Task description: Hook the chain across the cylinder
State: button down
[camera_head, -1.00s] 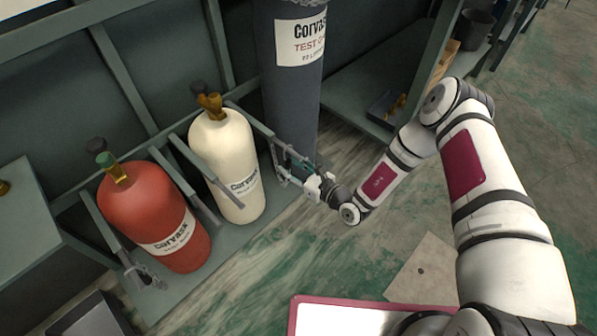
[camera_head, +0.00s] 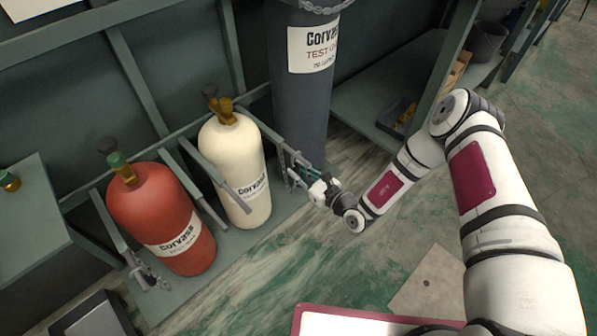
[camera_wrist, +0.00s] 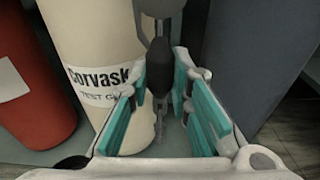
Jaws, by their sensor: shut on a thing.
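The cream cylinder (camera_head: 236,165), labelled Corvask, stands upright in the middle bay of a grey rack. My gripper (camera_head: 300,178) is low at the front end of the rail (camera_head: 268,135) on its right side. A chain and hook-like metal part (camera_head: 288,158) hang at that rail end, partly hidden by my gripper. In the wrist view, the teal fingers (camera_wrist: 163,98) close around a dark narrow piece (camera_wrist: 158,75), seemingly the chain's end piece. Grey links hang below it. The cream cylinder (camera_wrist: 95,70) is to its left. No chain is visible across the cream cylinder's front.
A red cylinder (camera_head: 160,215) stands in the left bay, with a loose chain (camera_head: 150,278) at its rail end. A tall dark grey cylinder (camera_head: 300,110) with a chain (camera_head: 318,6) around it stands behind my gripper.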

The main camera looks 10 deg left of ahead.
jog(key=shift+r, duration=0.15)
jog(key=shift+r+p, duration=1)
jog(key=f+p+v, duration=0.1)
jog(key=p+v, duration=0.1)
jog(key=v, duration=0.7)
jog(key=shift+p, duration=0.35)
dwell(0.6)
jog(key=shift+s+f, duration=0.1)
jog(key=shift+f, duration=0.05)
jog(key=s+a+p, duration=0.2)
jog(key=s+a, duration=0.2)
jog(key=s, duration=0.1)
jog(key=shift+s+p, duration=0.2)
jog(key=shift+p, duration=0.1)
jog(key=shift+a, duration=0.1)
dwell(0.4)
jog(key=s+a+p, duration=0.2)
jog(key=s+a, duration=0.2)
jog(key=s, duration=0.1)
jog(key=shift+s+p, duration=0.35)
jog(key=shift+a, duration=0.15)
